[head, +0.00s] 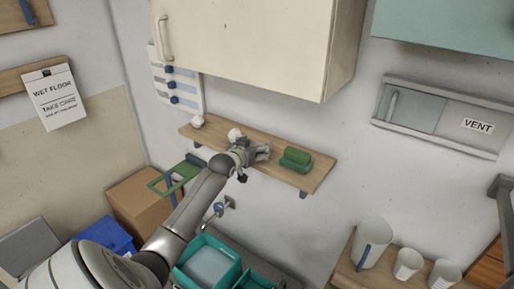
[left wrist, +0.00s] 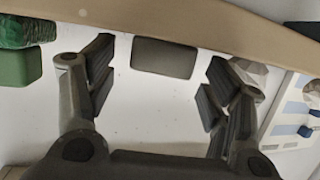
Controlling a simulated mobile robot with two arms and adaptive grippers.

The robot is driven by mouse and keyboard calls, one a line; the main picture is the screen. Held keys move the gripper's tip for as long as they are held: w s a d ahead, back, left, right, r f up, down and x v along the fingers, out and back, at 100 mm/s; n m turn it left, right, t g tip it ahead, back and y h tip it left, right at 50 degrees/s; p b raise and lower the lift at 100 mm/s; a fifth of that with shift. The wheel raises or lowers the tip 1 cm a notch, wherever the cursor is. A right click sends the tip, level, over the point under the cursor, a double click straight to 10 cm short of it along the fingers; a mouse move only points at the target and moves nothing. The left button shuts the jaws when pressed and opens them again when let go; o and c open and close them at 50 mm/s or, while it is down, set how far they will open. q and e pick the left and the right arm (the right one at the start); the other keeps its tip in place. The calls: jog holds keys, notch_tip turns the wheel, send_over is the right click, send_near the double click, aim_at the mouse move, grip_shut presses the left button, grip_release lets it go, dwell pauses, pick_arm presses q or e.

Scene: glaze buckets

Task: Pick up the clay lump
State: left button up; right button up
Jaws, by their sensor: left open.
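My left gripper (head: 260,151) is over the wooden shelf (head: 318,178) in the head view, and its arm comes up from the lower left. In the left wrist view the left gripper (left wrist: 157,90) has its fingers wide apart with nothing held. A rounded grey block, which looks like the clay lump (left wrist: 163,57), is against the shelf edge, between the fingers but beyond them. The head view does not show it clearly behind the gripper. A white faceted lump (head: 234,135) is just left of the gripper, partly behind a finger in the left wrist view (left wrist: 252,76).
Another white lump (head: 197,121) is at the shelf's left end. A green piece (head: 298,156) lies on a green block right of the gripper. A cream cabinet (head: 250,40) hangs above. Teal bins (head: 210,265) and white cups (head: 372,242) stand below.

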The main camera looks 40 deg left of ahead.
pick_arm(q)
jog(key=shift+c, duration=0.3)
jog(key=c, duration=1.1)
jog(key=shift+r+b, duration=0.4)
jog(key=shift+b, duration=0.1)
notch_tip(320, 180, up, 2)
jog(key=shift+b, duration=0.9)
jog(key=s+d+r+b, duration=0.1)
jog(key=s+r, duration=0.2)
jog(key=s, duration=0.1)
jog(key=s+d+r+b, duration=0.2)
jog(key=s+r, duration=0.1)
jog(key=s, duration=0.1)
jog(key=s+d+r+b, duration=0.2)
jog(key=s+r, duration=0.2)
jog(key=s, duration=0.1)
jog(key=shift+d+r, duration=0.1)
jog(key=shift+d, duration=0.1)
